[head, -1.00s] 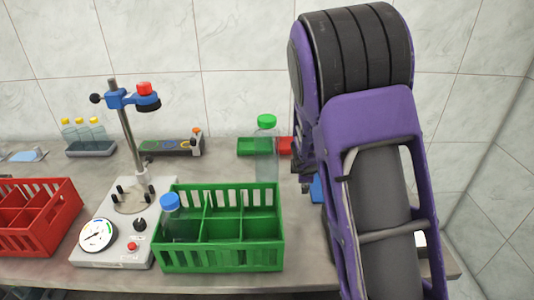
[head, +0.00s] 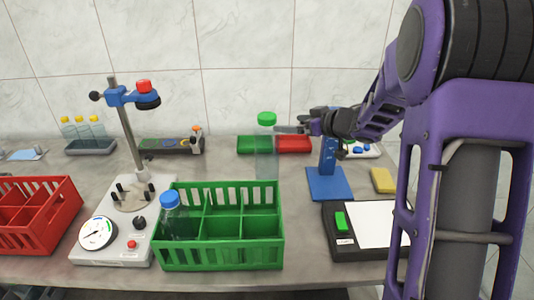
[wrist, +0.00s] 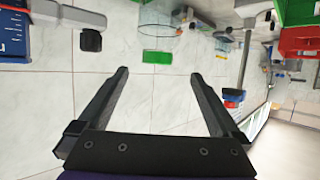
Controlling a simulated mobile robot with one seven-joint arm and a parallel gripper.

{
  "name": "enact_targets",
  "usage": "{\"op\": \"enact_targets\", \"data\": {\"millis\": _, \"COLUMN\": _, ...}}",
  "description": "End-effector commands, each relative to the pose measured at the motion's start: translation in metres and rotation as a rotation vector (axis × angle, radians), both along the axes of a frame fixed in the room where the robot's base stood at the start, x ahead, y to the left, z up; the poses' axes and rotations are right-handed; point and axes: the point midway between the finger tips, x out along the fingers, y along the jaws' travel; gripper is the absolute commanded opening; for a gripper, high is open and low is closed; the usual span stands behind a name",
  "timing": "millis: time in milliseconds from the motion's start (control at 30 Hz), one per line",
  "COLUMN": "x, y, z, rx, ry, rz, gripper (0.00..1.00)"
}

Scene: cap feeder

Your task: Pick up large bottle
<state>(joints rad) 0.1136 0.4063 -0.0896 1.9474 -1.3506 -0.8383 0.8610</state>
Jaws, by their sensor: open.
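A tall clear bottle with a green cap (head: 266,152) stands upright on the table behind the green crate. In the wrist view, which is upside down, its green cap (wrist: 158,57) shows ahead between my finger lines, with its clear body above it. My gripper (head: 284,129) is open and empty, just right of the bottle near cap height. Its two fingers (wrist: 158,74) show apart in the wrist view. I cannot tell the exact gap to the bottle. A clear bottle with a blue cap (head: 173,216) stands in the left of the green crate (head: 220,258).
A blue stand (head: 328,190) is right of the bottle, near my arm. Green (head: 253,145) and red (head: 294,145) trays lie behind. A gauge press (head: 118,222) and red crate (head: 35,230) are left.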

Motion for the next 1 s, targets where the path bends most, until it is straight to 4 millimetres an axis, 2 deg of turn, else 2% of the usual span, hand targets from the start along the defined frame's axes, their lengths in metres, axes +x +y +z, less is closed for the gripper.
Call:
{"op": "enact_targets", "data": {"millis": 100, "x": 0.020, "y": 0.017, "z": -0.014, "rx": -0.001, "ry": 0.002, "rz": 0.003, "gripper": 1.00}}
{"op": "enact_targets", "data": {"millis": 300, "x": 0.046, "y": 0.037, "z": -0.026, "rx": -0.002, "ry": 0.001, "rz": 0.001, "gripper": 1.00}}
{"op": "enact_targets", "data": {"millis": 567, "x": 0.060, "y": 0.048, "z": -0.033, "rx": -0.003, "ry": 0.000, "rz": 0.001, "gripper": 1.00}}
{"op": "enact_targets", "data": {"millis": 800, "x": 0.087, "y": 0.066, "z": -0.046, "rx": -0.003, "ry": 0.000, "rz": 0.002, "gripper": 1.00}}
{"op": "enact_targets", "data": {"millis": 1000, "x": 0.095, "y": 0.072, "z": -0.049, "rx": -0.003, "ry": 0.000, "rz": 0.000, "gripper": 1.00}}
